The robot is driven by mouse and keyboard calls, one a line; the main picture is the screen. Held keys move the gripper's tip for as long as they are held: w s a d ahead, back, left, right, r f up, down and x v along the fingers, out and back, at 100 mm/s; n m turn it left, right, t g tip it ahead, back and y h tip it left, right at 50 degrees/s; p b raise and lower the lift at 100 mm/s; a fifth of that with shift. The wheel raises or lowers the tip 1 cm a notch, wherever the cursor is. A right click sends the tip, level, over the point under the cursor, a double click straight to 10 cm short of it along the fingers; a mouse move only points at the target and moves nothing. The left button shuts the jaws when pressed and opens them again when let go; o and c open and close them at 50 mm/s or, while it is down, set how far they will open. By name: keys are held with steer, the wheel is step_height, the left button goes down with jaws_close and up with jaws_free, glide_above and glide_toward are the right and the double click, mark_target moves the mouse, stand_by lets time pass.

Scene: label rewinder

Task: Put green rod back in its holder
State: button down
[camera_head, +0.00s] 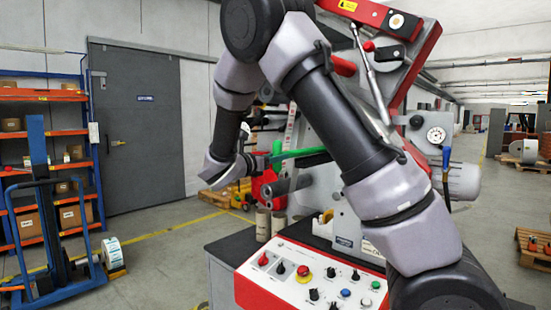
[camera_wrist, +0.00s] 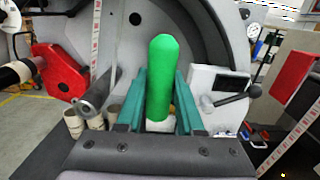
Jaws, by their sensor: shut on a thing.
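The green rod (camera_wrist: 160,80) stands between the two teal fingers of my gripper (camera_wrist: 160,100) in the wrist view, its rounded end pointing away from the wrist. My gripper is shut on it. In the head view the green rod (camera_head: 300,153) is held roughly level in front of the machine, and its right part passes behind my arm. My gripper (camera_head: 275,155) shows small there, left of the machine. I cannot tell which part is the rod's holder.
The label rewinder has a red-edged control panel (camera_head: 312,280) with buttons. Cardboard cores (camera_head: 263,224) stand beside it; cores also show in the wrist view (camera_wrist: 74,123). A grey roller (camera_wrist: 97,95) and a black-handled lever (camera_wrist: 235,97) flank the gripper. Shelves (camera_head: 45,150) stand far left.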

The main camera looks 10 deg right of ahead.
steer(key=shift+w+d+f, duration=0.1)
steer(key=shift+w+d, duration=0.05)
steer(key=shift+d, duration=0.05)
steer(key=shift+f, duration=0.15)
stand_by(0.3)
steer(key=shift+f, duration=0.35)
steer(key=shift+f, duration=0.5)
stand_by(0.4)
steer(key=shift+c, duration=2.3)
jaws_free()
